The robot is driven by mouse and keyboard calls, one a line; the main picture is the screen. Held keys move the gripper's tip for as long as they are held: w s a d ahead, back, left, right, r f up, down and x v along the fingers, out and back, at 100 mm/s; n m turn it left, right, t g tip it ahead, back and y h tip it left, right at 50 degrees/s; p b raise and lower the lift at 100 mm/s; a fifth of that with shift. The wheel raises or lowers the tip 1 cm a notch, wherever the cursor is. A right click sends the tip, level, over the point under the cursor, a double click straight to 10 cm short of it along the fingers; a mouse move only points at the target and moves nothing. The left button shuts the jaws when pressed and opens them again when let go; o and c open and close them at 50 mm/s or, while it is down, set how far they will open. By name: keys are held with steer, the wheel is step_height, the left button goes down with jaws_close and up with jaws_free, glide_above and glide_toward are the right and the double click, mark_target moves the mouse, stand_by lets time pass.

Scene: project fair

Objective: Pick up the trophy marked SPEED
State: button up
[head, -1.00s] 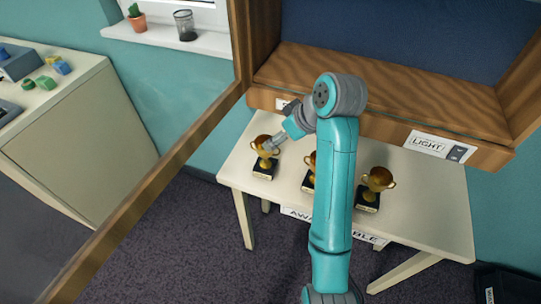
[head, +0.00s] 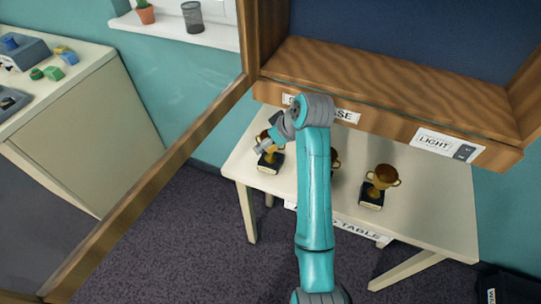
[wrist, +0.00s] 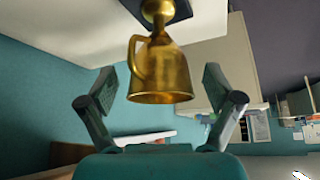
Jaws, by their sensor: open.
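Three gold trophies on dark bases stand on the pale table (head: 430,217): a left one (head: 270,159), a middle one (head: 335,160) mostly hidden behind my arm, and a right one (head: 381,184). Their plates are too small to read, so I cannot tell which is marked SPEED. My gripper (head: 264,147) is at the left trophy and covers part of its cup. In the wrist view, a gold cup (wrist: 162,75) with a handle shows between the open fingers of my gripper (wrist: 158,85), with a visible gap on both sides.
A wooden display case (head: 390,85) with a shelf stands behind the table, and its open door frame (head: 150,190) crosses the left foreground. A light switch panel (head: 447,145) is on its front edge. A cabinet (head: 90,120) stands at left.

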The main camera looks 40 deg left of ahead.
jaws_close()
stand_by(0.3)
